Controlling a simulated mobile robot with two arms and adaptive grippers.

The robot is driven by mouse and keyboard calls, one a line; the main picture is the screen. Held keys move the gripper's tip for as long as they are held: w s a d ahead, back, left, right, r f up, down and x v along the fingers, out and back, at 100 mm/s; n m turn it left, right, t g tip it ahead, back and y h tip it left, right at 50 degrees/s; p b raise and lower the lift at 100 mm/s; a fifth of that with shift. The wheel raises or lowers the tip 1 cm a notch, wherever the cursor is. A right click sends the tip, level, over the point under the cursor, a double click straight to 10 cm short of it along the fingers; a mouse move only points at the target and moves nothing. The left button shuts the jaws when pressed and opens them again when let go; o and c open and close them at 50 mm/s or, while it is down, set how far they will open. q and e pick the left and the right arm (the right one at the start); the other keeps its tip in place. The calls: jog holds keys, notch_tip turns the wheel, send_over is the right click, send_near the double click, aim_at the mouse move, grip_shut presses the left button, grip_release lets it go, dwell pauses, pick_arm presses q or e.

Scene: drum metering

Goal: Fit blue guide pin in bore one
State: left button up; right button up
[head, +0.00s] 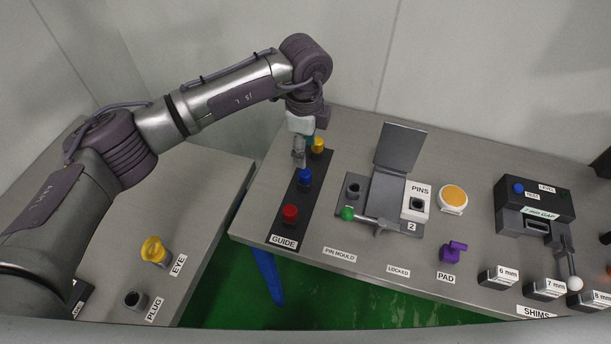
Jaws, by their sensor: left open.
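The blue guide pin (305,176) stands on the black GUIDE strip (272,228), between a red pin (290,212) and a yellow pin (318,145). My left gripper (299,160) is open and empty, close above and slightly left of the blue pin. I cannot tell whether its fingers touch the pin. No mark readable here says which is bore one. My right gripper is out of view.
A raised grey lid (399,148) and a green-knobbed lever (347,213) belong to the mould. A purple PAD piece (452,251), orange-topped disc (454,197), shim blocks (497,277) and gap gauge (535,208) stand right. The bench front around the labels is mostly clear.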

aim_at(305, 172)
pick_arm(q)
notch_tip(305, 172, down, 9)
jog(key=b, duration=0.5)
jog(key=shift+b, duration=0.4)
dwell(0.9)
grip_shut()
jog(key=shift+r, duration=0.15)
jog(key=shift+r+p, duration=1.7)
jog(key=shift+r, duration=1.2)
jog(key=shift+r, duration=0.1)
jog(key=shift+r+p, duration=1.05)
jog(key=shift+r, duration=0.85)
